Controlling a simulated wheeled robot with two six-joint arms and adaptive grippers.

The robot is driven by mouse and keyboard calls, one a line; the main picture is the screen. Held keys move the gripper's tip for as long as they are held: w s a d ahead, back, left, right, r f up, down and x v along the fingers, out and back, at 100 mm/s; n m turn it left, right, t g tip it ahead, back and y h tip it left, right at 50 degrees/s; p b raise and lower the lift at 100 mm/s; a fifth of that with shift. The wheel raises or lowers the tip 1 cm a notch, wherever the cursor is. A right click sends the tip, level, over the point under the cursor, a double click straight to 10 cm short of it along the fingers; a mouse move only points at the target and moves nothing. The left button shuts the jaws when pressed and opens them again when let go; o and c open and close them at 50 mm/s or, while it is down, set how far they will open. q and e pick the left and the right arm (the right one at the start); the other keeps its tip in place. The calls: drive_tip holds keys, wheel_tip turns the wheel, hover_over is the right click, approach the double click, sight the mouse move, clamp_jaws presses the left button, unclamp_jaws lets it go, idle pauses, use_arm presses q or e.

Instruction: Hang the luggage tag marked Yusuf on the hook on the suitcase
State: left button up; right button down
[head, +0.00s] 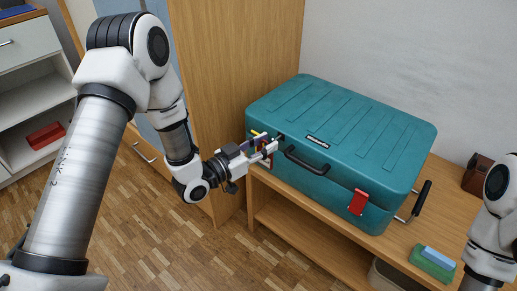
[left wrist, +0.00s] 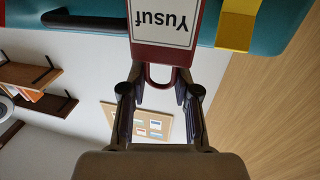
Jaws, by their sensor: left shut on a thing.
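The teal suitcase (head: 340,120) stands closed on a wooden bench. My left gripper (head: 271,149) is at its left front corner, left of the dark handle (head: 306,162). In the left wrist view the gripper (left wrist: 159,88) is shut on the dark red loop end of the luggage tag marked Yusuf (left wrist: 161,22). The tag's text is upside down there, and the suitcase (left wrist: 282,22) lies behind it. A yellow piece (left wrist: 237,26) is beside the tag. A red tag (head: 358,202) hangs on the suitcase front. I cannot make out the hook. My right gripper is out of view.
The wooden bench (head: 300,228) has a green and blue block (head: 433,262) and a brown box (head: 478,174) at the right. A wooden cabinet (head: 235,70) stands close behind my left arm. A red item (head: 45,136) lies on a shelf at left.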

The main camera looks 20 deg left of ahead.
use_arm(q)
drive_tip(key=shift+w+d+f+b, duration=0.25)
drive_tip(key=shift+w, duration=0.4)
drive_tip(key=shift+w+d+f+b, duration=0.25)
drive_tip(key=shift+w, duration=0.45)
drive_tip(key=shift+w+d+f+b, duration=0.25)
drive_tip(key=shift+w, duration=0.4)
drive_tip(key=o, duration=1.1)
drive_tip(key=shift+o, duration=0.2)
drive_tip(key=v, duration=1.2)
